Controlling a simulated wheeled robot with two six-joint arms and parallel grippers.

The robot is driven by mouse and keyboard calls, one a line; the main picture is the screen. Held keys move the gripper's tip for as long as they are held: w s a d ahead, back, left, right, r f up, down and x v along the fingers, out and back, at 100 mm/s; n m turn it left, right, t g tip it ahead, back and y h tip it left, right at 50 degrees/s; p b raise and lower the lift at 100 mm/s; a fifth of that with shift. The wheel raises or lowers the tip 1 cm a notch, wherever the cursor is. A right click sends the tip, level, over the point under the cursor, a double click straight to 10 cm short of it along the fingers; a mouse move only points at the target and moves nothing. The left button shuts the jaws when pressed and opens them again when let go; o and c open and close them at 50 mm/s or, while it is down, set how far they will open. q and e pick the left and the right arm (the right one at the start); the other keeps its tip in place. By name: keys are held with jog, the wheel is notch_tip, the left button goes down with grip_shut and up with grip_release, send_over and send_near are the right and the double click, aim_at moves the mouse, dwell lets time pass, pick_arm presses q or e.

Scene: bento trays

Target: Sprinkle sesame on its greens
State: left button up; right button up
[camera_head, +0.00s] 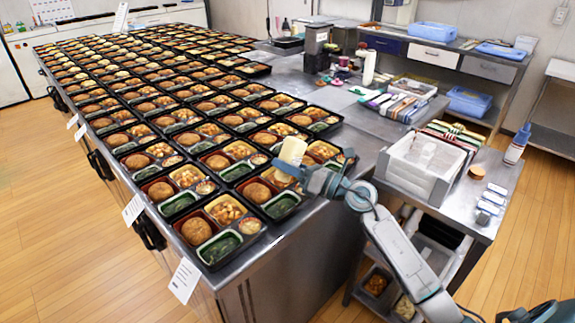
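Black bento trays (243,246) stand in rows on the steel table, each with a browned round patty, an orange-brown side and dark greens. The nearest tray's greens (219,247) are at the front corner. Another tray's greens (281,205) lie just below my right gripper in the picture. My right gripper (298,172) is shut on a cream-coloured shaker (292,151), held tilted over the trays near the table's right edge. Its fingers partly hide the tray beneath. I cannot make out sesame on any greens. My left gripper is not in view.
A shelf with blue bins (470,101) stands behind.

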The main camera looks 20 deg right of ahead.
dwell(0.3)
notch_tip(320, 180, down, 4)
jog(key=b, duration=0.3)
jog(key=shift+r, duration=0.1)
notch_tip(320, 180, up, 4)
jog(key=p, duration=0.4)
